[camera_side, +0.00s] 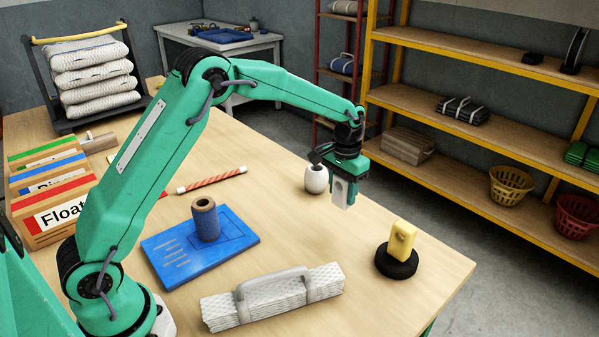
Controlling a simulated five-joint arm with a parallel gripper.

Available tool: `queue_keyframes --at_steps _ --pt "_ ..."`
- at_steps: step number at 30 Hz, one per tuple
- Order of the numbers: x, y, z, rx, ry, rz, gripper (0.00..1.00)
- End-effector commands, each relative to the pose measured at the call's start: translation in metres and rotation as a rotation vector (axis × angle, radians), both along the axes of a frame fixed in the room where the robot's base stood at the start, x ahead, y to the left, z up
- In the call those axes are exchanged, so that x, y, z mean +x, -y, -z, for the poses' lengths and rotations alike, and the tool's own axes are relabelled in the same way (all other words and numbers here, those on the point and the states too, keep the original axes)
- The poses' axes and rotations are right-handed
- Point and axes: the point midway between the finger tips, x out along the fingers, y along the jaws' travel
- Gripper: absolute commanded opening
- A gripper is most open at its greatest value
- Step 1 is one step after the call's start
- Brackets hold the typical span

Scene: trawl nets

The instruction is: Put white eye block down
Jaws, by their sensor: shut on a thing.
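My gripper (346,178) is shut on the white eye block (340,193), a pale upright piece that hangs below the jaws. The block is above the right part of the wooden table, and I cannot tell how far its lower end is from the table top. Part of the block is hidden by the jaws.
A white rounded float (316,179) stands just left of my gripper. A yellow block (403,240) stands on a black disc (397,263) to the right. A folded white net (272,297) lies in front. Bare table (335,240) lies between.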

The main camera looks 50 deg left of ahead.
Motion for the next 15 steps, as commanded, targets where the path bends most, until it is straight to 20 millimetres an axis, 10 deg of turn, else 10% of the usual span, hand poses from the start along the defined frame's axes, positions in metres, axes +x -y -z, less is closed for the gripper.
queue_keyframes --at_steps 15 --pt "0.022 -0.038 0.026 0.000 0.001 0.000 0.19"
